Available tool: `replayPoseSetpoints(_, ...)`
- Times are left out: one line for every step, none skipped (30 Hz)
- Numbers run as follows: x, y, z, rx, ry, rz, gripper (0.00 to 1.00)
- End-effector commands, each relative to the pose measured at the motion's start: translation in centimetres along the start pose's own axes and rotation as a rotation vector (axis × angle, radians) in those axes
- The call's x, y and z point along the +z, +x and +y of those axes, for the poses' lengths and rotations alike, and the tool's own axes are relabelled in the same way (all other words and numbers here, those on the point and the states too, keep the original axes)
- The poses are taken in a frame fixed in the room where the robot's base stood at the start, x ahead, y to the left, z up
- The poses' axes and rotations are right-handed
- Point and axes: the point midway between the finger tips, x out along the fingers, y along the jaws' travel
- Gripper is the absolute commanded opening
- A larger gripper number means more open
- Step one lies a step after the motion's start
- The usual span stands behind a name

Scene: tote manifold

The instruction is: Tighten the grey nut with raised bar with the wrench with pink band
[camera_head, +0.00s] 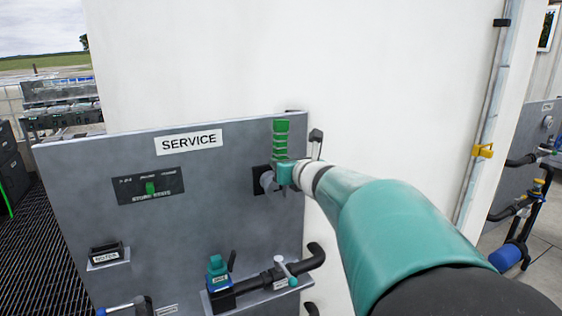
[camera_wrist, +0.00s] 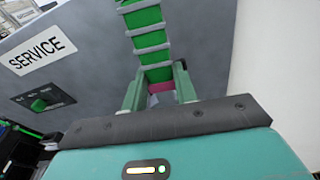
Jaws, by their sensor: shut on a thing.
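The wrench with pink band shows its green handle with grey rings in the head view (camera_head: 281,133), standing roughly upright against the panel. In the wrist view the handle (camera_wrist: 152,42) runs up from between my fingers, and its pink band (camera_wrist: 160,87) shows at the fingertips. My gripper (camera_head: 284,172) is shut on the wrench; it also shows in the wrist view (camera_wrist: 160,90). A grey round part, perhaps the grey nut (camera_head: 267,181), sits on a dark square plate just left of my gripper. Its raised bar cannot be made out, nor whether the wrench head is on it.
The grey SERVICE panel (camera_head: 75,165) carries a dark switch plate (camera_head: 149,187), a teal-topped valve (camera_head: 218,273) and dark piping (camera_head: 316,256) below. A thin dark-topped lever (camera_head: 316,137) stands just right of the wrench. A white wall (camera_head: 400,90) rises behind.

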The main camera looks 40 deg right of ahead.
Motion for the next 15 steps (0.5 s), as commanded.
replayPoseSetpoints(0.1, -0.3, 0.0, 0.000, 0.000, -0.002, 0.00)
replayPoseSetpoints(0.0, -0.5, 0.0, 0.000, 0.000, -0.002, 0.00)
replayPoseSetpoints(0.0, -0.7, 0.0, 0.001, 0.000, -0.002, 0.00)
replayPoseSetpoints(0.0, -0.9, 0.0, 0.001, -0.001, -0.003, 0.00)
replayPoseSetpoints(0.0, -1.1, 0.0, 0.001, -0.001, -0.003, 0.00)
replayPoseSetpoints(0.0, -1.3, -0.1, 0.001, -0.001, -0.004, 0.00)
replayPoseSetpoints(0.0, -1.5, -0.1, 0.001, -0.001, -0.004, 0.00)
replayPoseSetpoints(0.0, -1.6, -0.1, 0.002, -0.001, -0.004, 0.00)
replayPoseSetpoints(-0.1, -1.9, -0.1, 0.002, -0.001, -0.004, 0.00)
replayPoseSetpoints(-0.1, -2.0, 0.0, 0.002, 0.000, -0.004, 0.00)
replayPoseSetpoints(-0.1, -2.2, 0.0, 0.002, -0.001, -0.005, 0.00)
replayPoseSetpoints(-0.1, -2.4, 0.0, 0.002, -0.001, -0.005, 0.00)
replayPoseSetpoints(-0.1, -2.6, 0.0, 0.002, -0.001, -0.005, 0.00)
replayPoseSetpoints(-0.2, -2.7, 0.0, 0.002, -0.002, -0.005, 0.00)
replayPoseSetpoints(-0.2, -2.9, 0.0, 0.002, -0.002, -0.005, 0.00)
